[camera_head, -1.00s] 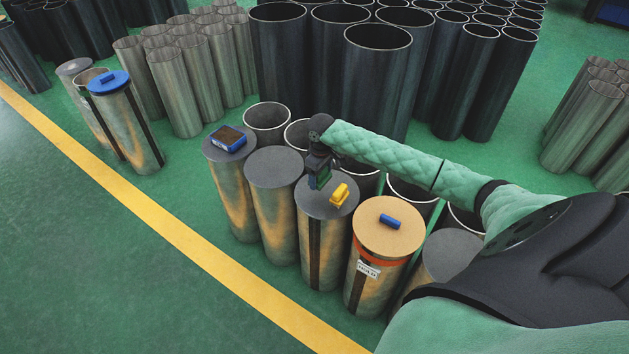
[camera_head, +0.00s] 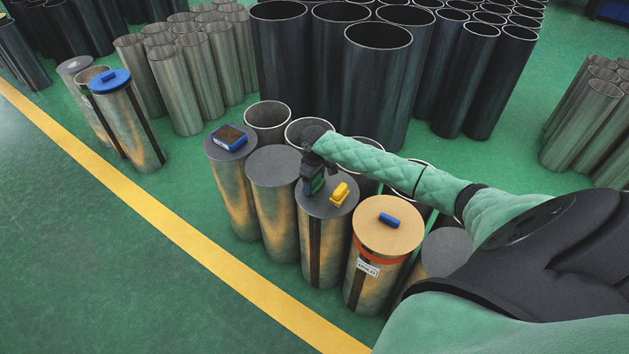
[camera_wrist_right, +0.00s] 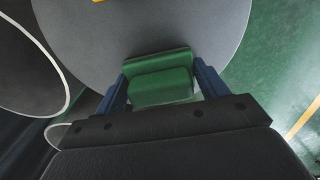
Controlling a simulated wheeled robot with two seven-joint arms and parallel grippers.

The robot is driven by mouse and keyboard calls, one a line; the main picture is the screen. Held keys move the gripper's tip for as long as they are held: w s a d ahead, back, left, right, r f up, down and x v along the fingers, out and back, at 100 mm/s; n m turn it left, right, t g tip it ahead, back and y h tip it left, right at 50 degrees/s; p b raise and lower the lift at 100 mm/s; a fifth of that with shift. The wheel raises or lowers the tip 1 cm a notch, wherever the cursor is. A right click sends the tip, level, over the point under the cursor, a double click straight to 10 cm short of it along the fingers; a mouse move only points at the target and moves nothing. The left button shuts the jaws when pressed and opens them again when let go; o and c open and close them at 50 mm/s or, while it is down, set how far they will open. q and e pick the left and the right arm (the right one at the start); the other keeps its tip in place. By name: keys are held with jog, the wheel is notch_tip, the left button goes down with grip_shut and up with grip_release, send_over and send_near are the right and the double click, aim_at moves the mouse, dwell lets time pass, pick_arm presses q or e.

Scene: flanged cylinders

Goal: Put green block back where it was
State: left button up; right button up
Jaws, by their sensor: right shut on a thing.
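The green block (camera_wrist_right: 160,82) sits between the two fingers of my right gripper (camera_wrist_right: 162,85) in the right wrist view. The green block (camera_head: 317,185) shows there only as a small patch between the fingers. Whether the block touches the grey top I cannot tell. A yellow block (camera_head: 340,193) lies on the same top, just right of the gripper. My left gripper is not in view.
A tan-topped cylinder (camera_head: 388,240) with a blue block (camera_head: 389,220) stands to the right. A bare grey-topped cylinder (camera_head: 273,166) stands to the left, then one with a blue-and-dark box (camera_head: 229,137). Open tubes (camera_head: 267,112) stand behind. Green floor lies in front.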

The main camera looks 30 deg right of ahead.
jog(key=shift+f, duration=0.1)
jog(key=o, duration=0.9)
jog(key=shift+o, duration=0.2)
